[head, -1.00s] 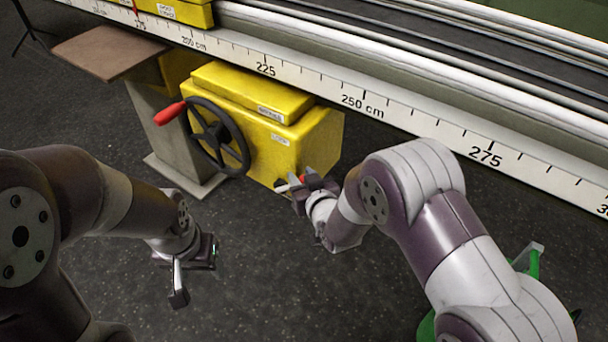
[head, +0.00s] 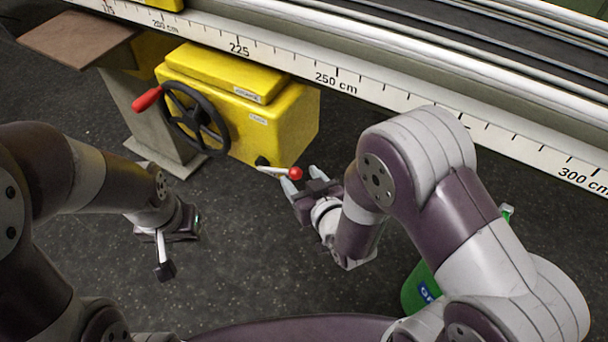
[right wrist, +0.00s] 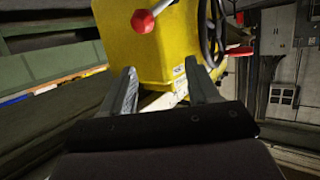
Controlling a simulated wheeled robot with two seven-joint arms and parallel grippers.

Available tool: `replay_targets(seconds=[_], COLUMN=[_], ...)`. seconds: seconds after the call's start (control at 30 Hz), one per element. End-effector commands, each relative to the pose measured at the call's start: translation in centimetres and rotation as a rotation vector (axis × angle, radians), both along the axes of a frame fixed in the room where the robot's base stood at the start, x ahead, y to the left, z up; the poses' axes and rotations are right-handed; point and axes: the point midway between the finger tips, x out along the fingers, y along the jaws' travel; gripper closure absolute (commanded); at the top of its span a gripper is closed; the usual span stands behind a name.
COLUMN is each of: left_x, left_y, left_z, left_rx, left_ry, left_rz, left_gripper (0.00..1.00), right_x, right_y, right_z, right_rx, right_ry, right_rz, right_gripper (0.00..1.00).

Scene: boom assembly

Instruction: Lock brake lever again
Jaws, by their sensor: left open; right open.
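The brake lever (head: 274,170) is a short light rod with a red ball knob (head: 296,173), on the lower front of the yellow box (head: 270,120). In the head view it points right, roughly level. The right wrist view shows its red knob (right wrist: 142,21) in front of the yellow box, beyond and above the fingertips. My right gripper (head: 303,180) is open and empty, close to the knob but apart from it; its two fingers also show in the right wrist view (right wrist: 163,80). My left gripper (head: 166,262) is open and empty, low at the left, away from the box.
A black handwheel (head: 196,120) with a red handle (head: 148,98) is on the box's left side. A white ruler rail (head: 390,95) runs above the box. A brown board (head: 78,38) juts out at upper left. A green container (head: 420,288) stands behind my right arm.

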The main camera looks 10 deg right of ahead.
Motion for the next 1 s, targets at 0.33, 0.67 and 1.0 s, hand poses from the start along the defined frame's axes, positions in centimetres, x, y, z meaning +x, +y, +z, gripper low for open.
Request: replay_targets(seconds=[0.33,0.67,1.0], left_x=[0.0,0.0,0.0], left_y=[0.0,0.0,0.0], left_z=[0.3,0.3,0.3], left_rx=[0.000,0.000,0.000], left_ry=[0.000,0.000,0.000], left_rz=[0.000,0.000,0.000], left_gripper=[0.39,0.39,0.39], right_x=[-1.2,-1.2,-9.8], right_y=[-0.4,-0.4,-5.4], right_z=[0.3,0.1,-5.9], right_rx=[0.000,-0.004,-0.273], right_ry=[0.000,0.012,0.810], right_rz=[0.000,0.000,-0.033], right_gripper=[0.40,0.40,0.40])
